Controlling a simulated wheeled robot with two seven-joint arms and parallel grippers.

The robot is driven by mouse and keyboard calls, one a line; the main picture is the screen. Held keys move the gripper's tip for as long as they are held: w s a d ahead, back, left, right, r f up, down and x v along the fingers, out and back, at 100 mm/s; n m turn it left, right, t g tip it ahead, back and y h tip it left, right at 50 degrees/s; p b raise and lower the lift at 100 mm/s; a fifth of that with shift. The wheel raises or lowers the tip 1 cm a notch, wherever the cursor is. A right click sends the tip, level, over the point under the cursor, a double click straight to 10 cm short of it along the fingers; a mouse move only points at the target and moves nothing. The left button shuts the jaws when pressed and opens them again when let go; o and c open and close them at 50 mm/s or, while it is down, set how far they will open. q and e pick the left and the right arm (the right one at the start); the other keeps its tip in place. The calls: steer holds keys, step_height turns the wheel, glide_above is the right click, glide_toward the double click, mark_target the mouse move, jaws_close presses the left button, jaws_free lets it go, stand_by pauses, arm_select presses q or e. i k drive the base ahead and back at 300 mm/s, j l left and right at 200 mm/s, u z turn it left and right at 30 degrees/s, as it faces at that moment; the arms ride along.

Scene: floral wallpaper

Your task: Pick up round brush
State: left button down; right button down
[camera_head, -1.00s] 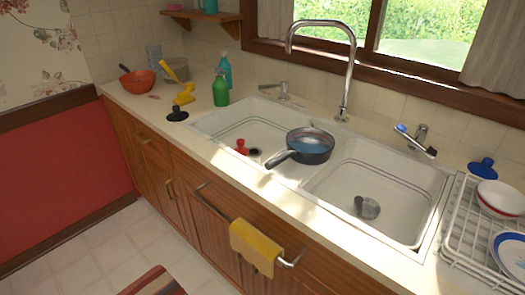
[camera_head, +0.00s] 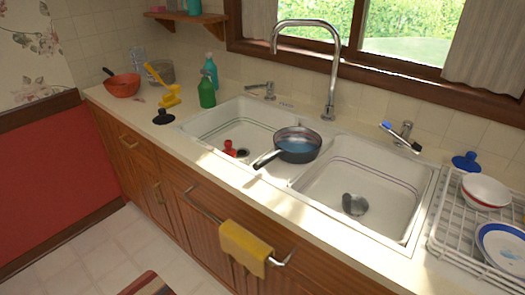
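Neither of my grippers is in view. I cannot tell for certain which thing is the round brush. A small blue piece with a round base and a knob (camera_head: 467,161) stands on the counter at the right, beside the dish rack. A similar black piece (camera_head: 163,117) stands on the counter left of the sink. A red knobbed piece (camera_head: 229,148) is in the left basin. A long brush with a blue end (camera_head: 397,134) rests at the small fixture behind the right basin. A yellow long-handled thing (camera_head: 166,92) is at the back left.
A pan (camera_head: 297,146) sits on the divider of the double sink (camera_head: 318,198), below the tall faucet (camera_head: 332,75). The dish rack (camera_head: 445,238) holds bowls and a plate. Green (camera_head: 206,94) and teal bottles stand behind. A yellow towel (camera_head: 245,246) hangs on the front rail.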

mark_target(229, 151)
steer(key=z, duration=0.3)
steer(key=j+z, duration=0.25)
steer(key=z, duration=0.15)
steer(key=i+j+z, duration=0.1)
steer(key=j+z, duration=0.4)
steer(key=z, duration=0.25)
steer(key=j+z, duration=0.25)
steer(key=z, duration=0.15)
steer(key=k, duration=0.05)
